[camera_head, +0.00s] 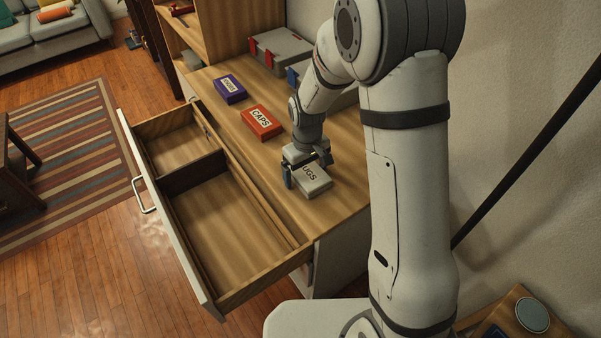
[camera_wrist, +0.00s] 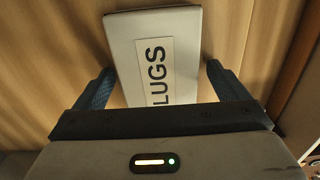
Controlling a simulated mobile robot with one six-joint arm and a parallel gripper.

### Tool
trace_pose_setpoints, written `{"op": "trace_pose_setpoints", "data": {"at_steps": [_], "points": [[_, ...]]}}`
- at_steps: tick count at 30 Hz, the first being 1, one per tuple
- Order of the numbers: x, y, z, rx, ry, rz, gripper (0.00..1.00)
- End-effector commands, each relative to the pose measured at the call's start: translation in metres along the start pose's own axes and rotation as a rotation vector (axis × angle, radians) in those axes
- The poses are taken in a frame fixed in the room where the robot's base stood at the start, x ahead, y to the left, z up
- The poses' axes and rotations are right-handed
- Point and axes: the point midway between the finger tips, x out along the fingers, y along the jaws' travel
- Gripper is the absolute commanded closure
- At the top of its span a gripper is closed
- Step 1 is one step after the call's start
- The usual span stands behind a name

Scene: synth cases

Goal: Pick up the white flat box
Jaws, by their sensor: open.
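The white flat box (camera_head: 313,183) lies flat on the wooden cabinet top, near its front right corner. In the wrist view the box (camera_wrist: 187,35) carries a label reading "LUGS". My gripper (camera_head: 305,176) is over the box, pointing down. In the wrist view its two blue fingers (camera_wrist: 160,85) stand apart, one on each side of the box, with a gap showing on each side. The near end of the box is hidden behind the gripper body. Whether the fingertips reach down beside the box is hard to tell.
A red box labelled "CAPS" (camera_head: 262,123) and a purple box (camera_head: 230,89) lie on the cabinet top (camera_head: 222,118) to the left. A grey case (camera_head: 281,50) with red latches stands behind. An open, empty two-compartment drawer (camera_head: 222,226) juts out in front.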

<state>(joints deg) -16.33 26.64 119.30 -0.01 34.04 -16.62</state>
Motion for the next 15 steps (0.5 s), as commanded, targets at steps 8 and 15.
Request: {"op": "trace_pose_setpoints", "data": {"at_steps": [8, 15], "points": [[-0.0004, 0.0004, 0.0002, 0.001, 0.000, 0.000, 0.24], [-0.0005, 0.0006, 0.0003, 0.001, 0.000, 0.000, 0.43]]}}
